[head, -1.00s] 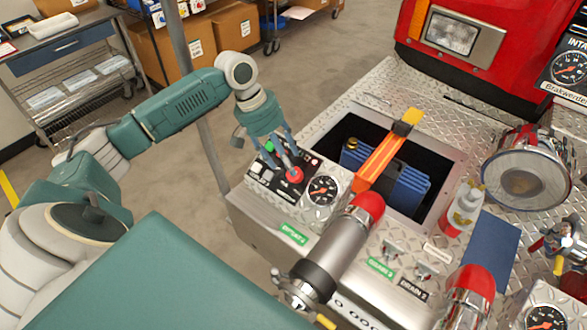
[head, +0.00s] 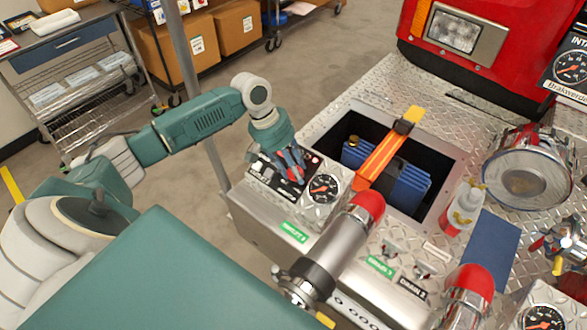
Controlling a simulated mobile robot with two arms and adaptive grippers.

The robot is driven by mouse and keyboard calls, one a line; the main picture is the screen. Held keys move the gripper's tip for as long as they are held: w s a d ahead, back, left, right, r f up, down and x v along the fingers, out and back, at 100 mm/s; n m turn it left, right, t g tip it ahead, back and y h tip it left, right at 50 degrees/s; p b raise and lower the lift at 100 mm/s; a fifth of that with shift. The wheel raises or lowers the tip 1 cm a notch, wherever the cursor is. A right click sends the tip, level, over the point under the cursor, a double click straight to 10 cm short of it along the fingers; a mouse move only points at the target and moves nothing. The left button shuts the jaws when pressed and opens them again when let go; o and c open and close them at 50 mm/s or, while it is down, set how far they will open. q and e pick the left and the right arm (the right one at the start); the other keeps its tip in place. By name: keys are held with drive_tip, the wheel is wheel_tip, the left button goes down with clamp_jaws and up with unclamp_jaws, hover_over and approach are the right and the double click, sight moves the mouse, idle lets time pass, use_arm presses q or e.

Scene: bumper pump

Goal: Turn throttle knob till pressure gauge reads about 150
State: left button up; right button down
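The control panel (head: 262,186) is a dark plate on the metal bumper, left of the open compartment. The pressure gauge (head: 323,188) is a white-rimmed black dial on the panel's right side. Its figures are too small to read. The red throttle knob (head: 297,175) is mostly hidden by the fingers of my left gripper (head: 292,172). The fingers are down at the knob, pointing at the panel. I cannot tell whether they are closed on it. My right gripper is out of view.
An orange strap (head: 386,152) crosses the open compartment holding a blue item (head: 400,185). A red-ended metal pipe (head: 340,245) stands close in front of the gauge. A bottle (head: 462,208) and a round lamp (head: 527,172) stand to the right.

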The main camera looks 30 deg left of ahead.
use_arm(q)
drive_tip(key=m+p, duration=0.1)
drive_tip(key=p, duration=0.1)
drive_tip(key=m+y+p, duration=0.1)
drive_tip(key=p, duration=0.2)
drive_tip(key=shift+s+d+r+m+g, duration=0.1)
drive_tip(key=shift+r+m+g, duration=0.2)
drive_tip(key=shift+r, duration=0.05)
drive_tip(key=shift+f+m+y+p, duration=0.3)
drive_tip(key=shift+m+p, duration=0.2)
drive_tip(key=shift+f, duration=0.1)
drive_tip(key=o, duration=1.1)
drive_tip(key=v, duration=1.2)
drive_tip(key=shift+s, duration=0.1)
